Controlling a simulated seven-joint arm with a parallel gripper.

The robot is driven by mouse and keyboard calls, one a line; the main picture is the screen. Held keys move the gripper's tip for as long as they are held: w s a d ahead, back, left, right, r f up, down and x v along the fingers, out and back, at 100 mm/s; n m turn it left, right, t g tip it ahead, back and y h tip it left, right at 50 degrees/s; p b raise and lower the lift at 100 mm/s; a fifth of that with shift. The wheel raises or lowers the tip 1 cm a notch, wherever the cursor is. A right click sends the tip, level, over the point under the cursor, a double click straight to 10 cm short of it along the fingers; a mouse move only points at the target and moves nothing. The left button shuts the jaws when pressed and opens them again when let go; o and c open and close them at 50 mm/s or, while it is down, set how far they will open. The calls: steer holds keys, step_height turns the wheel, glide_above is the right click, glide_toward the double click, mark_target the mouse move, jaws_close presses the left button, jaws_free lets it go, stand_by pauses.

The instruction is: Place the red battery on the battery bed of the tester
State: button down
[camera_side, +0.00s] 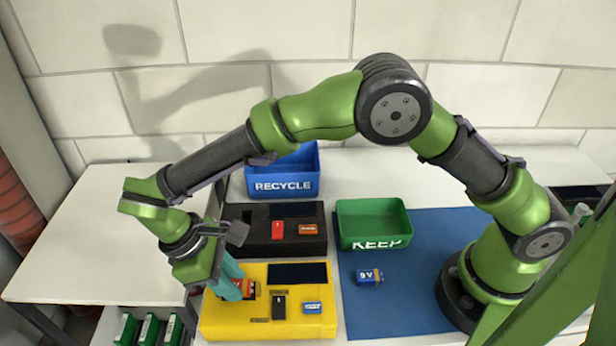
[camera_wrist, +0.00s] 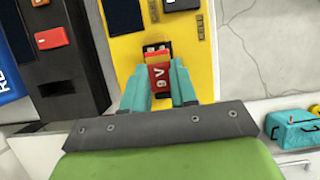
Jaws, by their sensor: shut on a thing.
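The red 9V battery (camera_wrist: 158,76) is between the teal fingers of my gripper (camera_wrist: 160,90), which is shut on it. Its "9 V" label faces the wrist camera. The yellow tester (camera_side: 213,322) lies on the table; its yellow face also shows in the wrist view (camera_wrist: 199,60). The dark battery bed (camera_wrist: 153,47) of the tester is just beyond the battery's end, with the battery over or at its near part. I cannot tell whether the battery rests in it. In the side view my gripper (camera_side: 240,290) is low at the tester's left end and mostly hides the battery.
A black device (camera_side: 262,249) with a red switch lies behind the tester. The blue RECYCLE bin (camera_side: 283,184) and green KEEP bin (camera_side: 374,241) stand farther back. A blue 9V battery (camera_side: 369,276) lies on the blue mat (camera_side: 400,312). The white table at left is clear.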

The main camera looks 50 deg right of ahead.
steer(key=shift+f, duration=0.1)
steer(key=c, duration=0.9)
jaws_free()
